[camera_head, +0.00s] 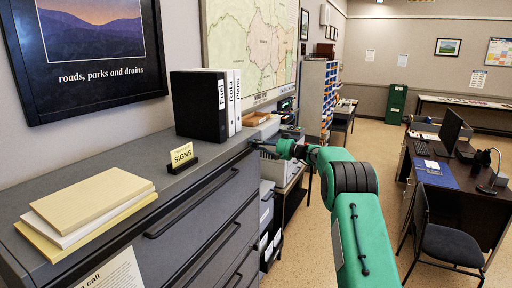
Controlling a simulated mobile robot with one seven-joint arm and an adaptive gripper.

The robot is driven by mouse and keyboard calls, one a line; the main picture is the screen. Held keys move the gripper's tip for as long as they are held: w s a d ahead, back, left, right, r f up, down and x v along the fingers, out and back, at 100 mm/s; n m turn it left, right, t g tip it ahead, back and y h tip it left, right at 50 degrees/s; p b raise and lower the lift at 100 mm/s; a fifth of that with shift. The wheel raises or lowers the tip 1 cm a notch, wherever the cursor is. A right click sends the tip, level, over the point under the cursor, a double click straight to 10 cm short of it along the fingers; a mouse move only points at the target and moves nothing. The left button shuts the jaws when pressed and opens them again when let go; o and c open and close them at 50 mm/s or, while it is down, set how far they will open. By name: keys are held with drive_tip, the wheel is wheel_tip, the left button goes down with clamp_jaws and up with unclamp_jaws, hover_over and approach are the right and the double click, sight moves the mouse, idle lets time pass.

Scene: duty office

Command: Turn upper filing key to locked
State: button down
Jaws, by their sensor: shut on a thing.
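The grey filing cabinet (205,225) fills the lower left, with its drawer fronts facing right. Its upper drawer (215,190) looks closed and has a long dark handle (190,205). My green arm reaches in from the lower right. My gripper (257,146) is at the far upper corner of the cabinet front, beside the top drawer. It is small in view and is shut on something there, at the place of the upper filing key. The key itself is hidden or too small to make out, so its turn angle cannot be told.
On the cabinet top are stacked folders (90,205), a SIGNS card (182,155) and binders (200,105). Beyond the cabinet stand grey bins (285,170) and a pigeonhole shelf (318,95). A desk (470,190) and chair (445,240) stand right. Floor between is clear.

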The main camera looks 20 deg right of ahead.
drive_tip(key=m+p, duration=0.1)
drive_tip(key=m, duration=0.4)
drive_tip(key=shift+s+m, duration=0.1)
drive_tip(key=shift+m, duration=0.2)
drive_tip(key=shift+a+m+p, duration=0.1)
drive_tip(key=shift+m+p, duration=0.65)
drive_tip(key=shift+m, duration=1.05)
drive_tip(key=shift+f, duration=0.1)
drive_tip(key=c, duration=1.7)
unclamp_jaws()
drive_tip(key=v, duration=1.2)
